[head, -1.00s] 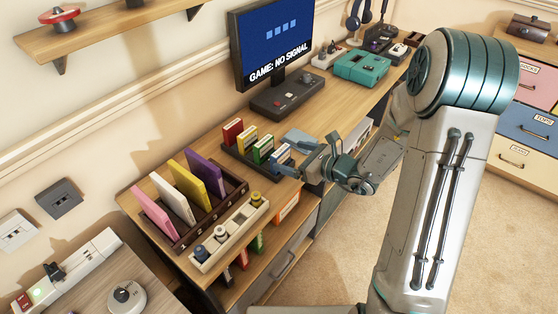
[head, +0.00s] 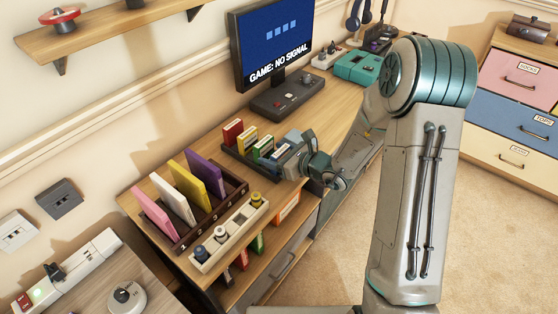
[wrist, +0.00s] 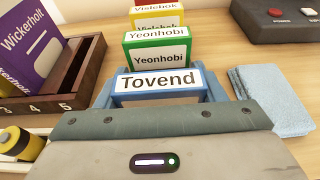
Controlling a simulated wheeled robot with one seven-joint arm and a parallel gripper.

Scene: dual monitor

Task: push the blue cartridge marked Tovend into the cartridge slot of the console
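The blue cartridge marked Tovend (wrist: 160,84) stands upright at the near end of a row of cartridges in the wrist view. In the head view its blue side (head: 278,153) shows at the right end of the dark rack (head: 236,153). My gripper (head: 287,160) is at this cartridge, with a blue-grey finger on each side of it in the wrist view. I cannot tell whether the fingers press on it. The dark console (head: 287,93) sits below the monitor, and its edge also shows in the wrist view (wrist: 262,24). Its slot is not clear.
Green (wrist: 158,55), yellow and red cartridges stand behind the blue one. A light blue cloth (wrist: 271,98) lies to the right. A brown holder (head: 235,183) with pink, white, yellow and purple cases is at left. The monitor (head: 272,42) reads "GAME: NO SIGNAL".

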